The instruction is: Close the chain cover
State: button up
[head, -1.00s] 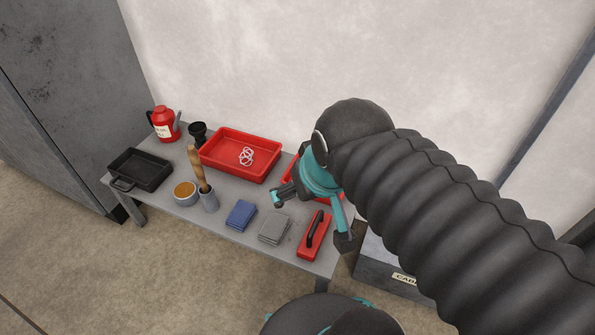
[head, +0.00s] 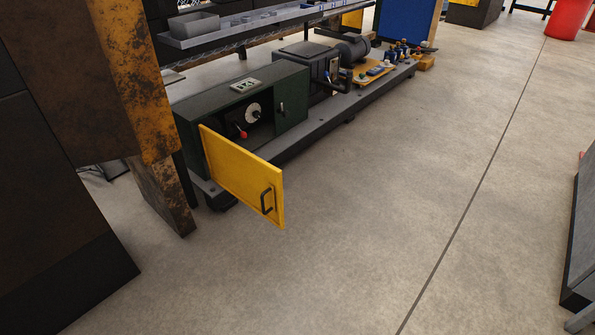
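The chain cover appears to be the yellow door (head: 240,178) on the dark green box (head: 187,119) low on the machine base. It stands swung open, out over the floor, with a black handle (head: 267,201) near its free edge. Inside the open box are a pale round dial or wheel (head: 253,112) and a red knob (head: 242,133). My gripper does not show in the current head view.
A rusty yellow-brown post (head: 150,90) stands close at the left. A motor and gearbox (head: 308,66) sit along the machine base. A grey edge of something (head: 583,235) shows at the right. The concrete floor (head: 370,210) before the door is clear.

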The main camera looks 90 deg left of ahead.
aim_at(254, 181)
jog(key=k, duration=0.2)
jog(key=u, duration=1.45)
jog(key=i, duration=0.5)
jog(key=u, duration=1.95)
jog(key=i, duration=0.5)
jog(key=z, duration=0.1)
